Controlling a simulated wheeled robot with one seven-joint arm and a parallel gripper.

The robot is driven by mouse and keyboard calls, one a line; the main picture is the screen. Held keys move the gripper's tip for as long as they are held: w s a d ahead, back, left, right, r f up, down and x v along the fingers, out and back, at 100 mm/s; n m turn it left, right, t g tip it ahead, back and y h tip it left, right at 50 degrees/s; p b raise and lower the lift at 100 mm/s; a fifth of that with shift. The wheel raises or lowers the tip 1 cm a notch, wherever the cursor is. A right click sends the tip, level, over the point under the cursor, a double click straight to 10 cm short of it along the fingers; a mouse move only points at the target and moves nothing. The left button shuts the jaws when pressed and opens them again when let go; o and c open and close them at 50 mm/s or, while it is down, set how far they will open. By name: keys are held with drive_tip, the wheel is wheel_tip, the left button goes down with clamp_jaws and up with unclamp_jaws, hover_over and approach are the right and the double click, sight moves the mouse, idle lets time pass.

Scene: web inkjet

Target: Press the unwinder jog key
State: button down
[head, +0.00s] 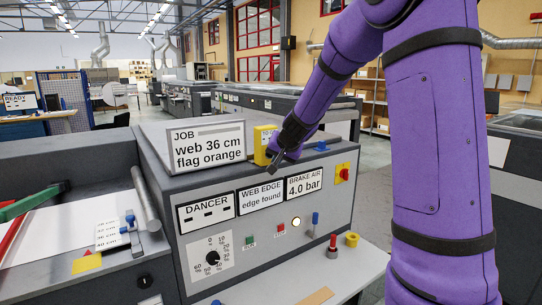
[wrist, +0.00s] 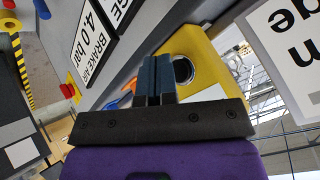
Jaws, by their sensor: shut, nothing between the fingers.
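The grey unwinder cabinet's front panel (head: 262,256) carries a small green key (head: 250,240), a small red key (head: 281,228), a pale round button (head: 296,221) and a blue knob (head: 315,218). The key captions are too small to read, so I cannot tell which is the jog key. My gripper (head: 273,163) is shut and empty, at the cabinet's upper front edge, above the displays and higher than the keys. In the wrist view its dark fingers (wrist: 153,72) are together, in front of a yellow box (wrist: 205,62). No keys are clear in the wrist view.
The yellow box (head: 261,139) and a white job sign (head: 208,145) stand on the cabinet top beside my gripper. A red stop button (head: 343,173) is at the panel's right. Red and yellow pieces (head: 351,239) stand on the ledge below. A dial (head: 212,258) sits lower left.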

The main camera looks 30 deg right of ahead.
drive_tip(key=shift+w, duration=0.4)
drive_tip(key=shift+w, duration=0.4)
idle(0.9)
drive_tip(key=shift+s, duration=0.85)
drive_tip(key=shift+s+d, duration=0.1)
drive_tip(key=shift+s, duration=2.4)
